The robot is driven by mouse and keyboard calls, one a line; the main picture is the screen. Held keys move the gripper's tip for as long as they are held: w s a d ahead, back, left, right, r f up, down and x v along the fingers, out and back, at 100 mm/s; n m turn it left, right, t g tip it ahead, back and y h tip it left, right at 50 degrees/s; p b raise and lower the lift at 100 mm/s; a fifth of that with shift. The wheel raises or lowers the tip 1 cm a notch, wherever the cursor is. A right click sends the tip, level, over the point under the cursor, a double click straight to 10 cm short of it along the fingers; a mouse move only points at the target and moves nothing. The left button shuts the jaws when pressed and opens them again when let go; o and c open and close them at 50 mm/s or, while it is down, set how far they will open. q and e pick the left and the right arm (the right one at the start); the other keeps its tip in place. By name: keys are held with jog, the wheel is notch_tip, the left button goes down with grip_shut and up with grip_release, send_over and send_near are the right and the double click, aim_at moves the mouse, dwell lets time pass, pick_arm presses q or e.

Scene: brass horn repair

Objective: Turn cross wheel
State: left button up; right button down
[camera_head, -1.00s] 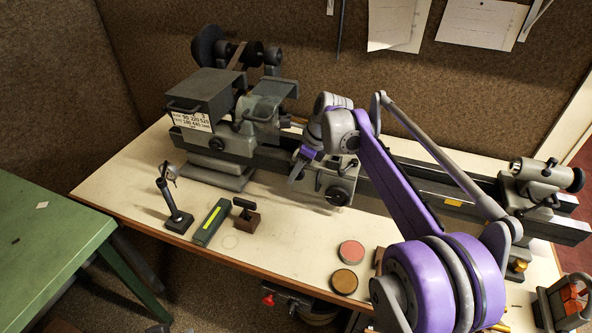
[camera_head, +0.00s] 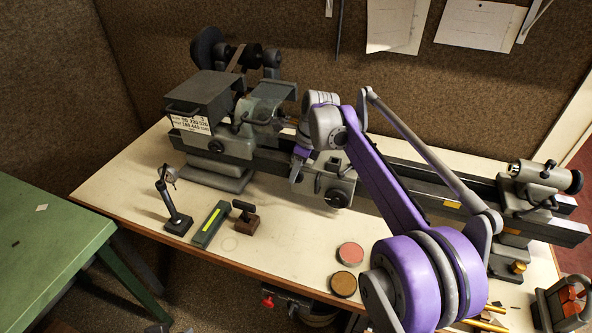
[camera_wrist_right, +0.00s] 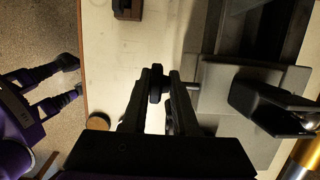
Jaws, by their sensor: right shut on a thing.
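The cross wheel (camera_wrist_right: 157,82) is a small dark wheel on a short shaft at the front of the lathe's slide. In the right wrist view my right gripper (camera_wrist_right: 157,88) is shut on it, with one finger on each side. In the head view my right gripper (camera_head: 298,168) is at the lathe carriage (camera_head: 335,170), and the wheel is hard to make out behind the fingers. My left gripper (camera_wrist_right: 70,78) shows at the left of the wrist view, its two fingers apart and empty, clear of the bench.
A dark knob (camera_head: 336,197) is on the carriage front, close to the right gripper. The tailstock (camera_head: 541,180) is at the right.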

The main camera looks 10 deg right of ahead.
jog(key=shift+a+g+h+p, duration=0.25)
jog(key=shift+g+h, duration=0.2)
jog(key=shift+h, duration=0.1)
jog(key=shift+a+g+h+p, duration=0.2)
jog(key=shift+g+h+p, duration=0.05)
jog(key=shift+g+h, duration=0.25)
pick_arm(q)
jog(key=shift+w+r+p, duration=0.2)
jog(key=shift+w+r, duration=0.15)
jog(key=shift+r, duration=0.35)
jog(key=shift+w+r+p, duration=0.15)
jog(key=shift+w+r, duration=0.2)
jog(key=shift+r, duration=0.35)
pick_arm(e)
jog(key=shift+f+g+h, duration=0.2)
jog(key=shift+g+h, duration=0.45)
jog(key=shift+h, duration=0.4)
jog(key=shift+f, duration=0.1)
jog(key=c, duration=0.9)
grip_release()
jog(key=shift+s+a, duration=0.1)
pick_arm(q)
jog(key=shift+s+a, duration=0.15)
pick_arm(e)
jog(key=shift+r, duration=0.2)
pick_arm(q)
jog(key=shift+r, duration=0.1)
